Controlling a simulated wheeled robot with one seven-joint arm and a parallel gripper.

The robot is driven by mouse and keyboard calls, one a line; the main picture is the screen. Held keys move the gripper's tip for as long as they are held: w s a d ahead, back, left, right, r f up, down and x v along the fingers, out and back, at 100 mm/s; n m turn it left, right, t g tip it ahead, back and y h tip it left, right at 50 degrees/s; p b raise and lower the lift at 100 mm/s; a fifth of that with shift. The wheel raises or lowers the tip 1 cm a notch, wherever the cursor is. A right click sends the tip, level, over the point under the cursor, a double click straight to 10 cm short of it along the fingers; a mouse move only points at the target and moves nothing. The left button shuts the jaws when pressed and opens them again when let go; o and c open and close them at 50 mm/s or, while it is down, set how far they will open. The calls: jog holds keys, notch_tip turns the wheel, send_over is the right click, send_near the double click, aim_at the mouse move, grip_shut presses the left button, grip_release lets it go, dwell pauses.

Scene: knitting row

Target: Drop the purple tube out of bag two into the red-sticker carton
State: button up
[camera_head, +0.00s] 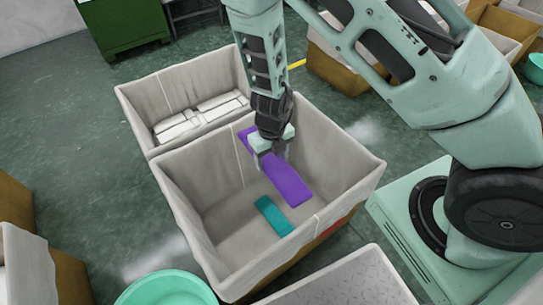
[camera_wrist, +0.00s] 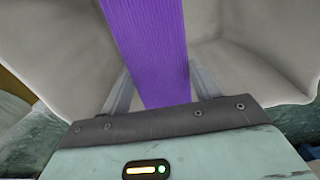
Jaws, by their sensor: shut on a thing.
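My gripper (camera_head: 272,158) points down over the opening of a cloth-lined carton (camera_head: 177,198). It is shut on a long, flat-looking purple tube (camera_head: 288,187), gripped near its middle. The tube slants from upper left to lower right within the carton's outline; how far it is above the floor is hard to tell. In the wrist view the purple tube (camera_wrist: 150,45) runs between the two fingers. A red patch (camera_head: 334,229), likely the red sticker, shows on the carton's near right side, partly under the liner. No label reading bag two is visible.
A teal piece (camera_head: 273,215) lies on the carton's liner floor. A second lined carton (camera_head: 133,106) with white packages (camera_head: 200,116) adjoins at upper left. A mint tub (camera_head: 166,290) stands at the front, beside a grey-white speckled surface (camera_head: 350,285). Green floor is open at left.

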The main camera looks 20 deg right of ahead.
aim_at(271, 160)
jog(key=o, duration=1)
jog(key=shift+o, duration=0.2)
notch_tip(271, 160, up, 18)
jog(key=p, duration=0.9)
jog(key=shift+f, duration=0.25)
